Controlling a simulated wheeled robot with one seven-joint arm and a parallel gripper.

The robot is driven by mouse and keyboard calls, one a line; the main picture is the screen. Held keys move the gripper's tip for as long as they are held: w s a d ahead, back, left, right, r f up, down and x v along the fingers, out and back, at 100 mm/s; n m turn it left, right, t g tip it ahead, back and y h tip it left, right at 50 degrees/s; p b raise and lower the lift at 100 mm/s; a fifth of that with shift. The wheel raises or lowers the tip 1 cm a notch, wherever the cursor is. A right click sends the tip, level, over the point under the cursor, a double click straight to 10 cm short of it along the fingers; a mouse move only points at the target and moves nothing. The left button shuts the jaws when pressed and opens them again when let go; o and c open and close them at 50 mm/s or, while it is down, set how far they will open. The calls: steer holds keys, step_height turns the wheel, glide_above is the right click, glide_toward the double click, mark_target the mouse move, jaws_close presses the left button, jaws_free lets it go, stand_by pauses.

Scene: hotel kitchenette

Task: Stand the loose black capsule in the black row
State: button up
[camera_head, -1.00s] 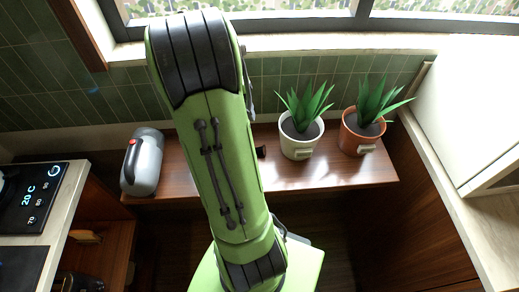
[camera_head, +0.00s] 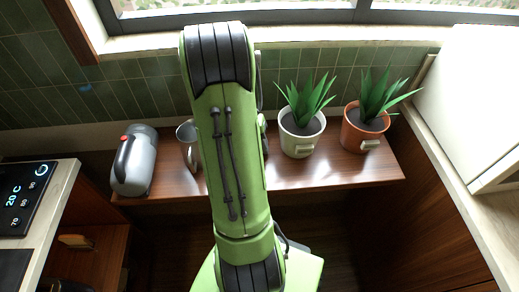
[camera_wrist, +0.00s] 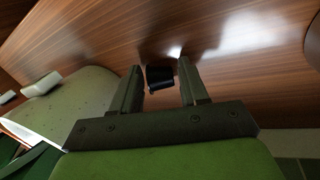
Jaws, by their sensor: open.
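A small black capsule (camera_wrist: 159,78) shows in the wrist view against the brown wooden shelf (camera_wrist: 235,60). My gripper (camera_wrist: 161,66) is open, with one finger on each side of the capsule in the picture. I see gaps beside it, and I cannot tell whether the fingertips are down at its level. The capsule appears to lie on its side. In the head view my arm hides the gripper and the capsule. I cannot make out a black row of capsules in either view.
The white plant pot (camera_head: 301,141) and terracotta pot (camera_head: 364,135) stand right of my arm. A metal pitcher (camera_head: 187,133) and a grey kettle (camera_head: 140,165) stand left. A tiled wall (camera_head: 140,95) is behind the shelf; a white cabinet (camera_head: 480,110) is at right.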

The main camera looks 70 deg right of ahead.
steer(key=shift+r, duration=0.1)
jaws_close()
step_height(320, 180, up, 10)
steer(key=p, duration=0.3)
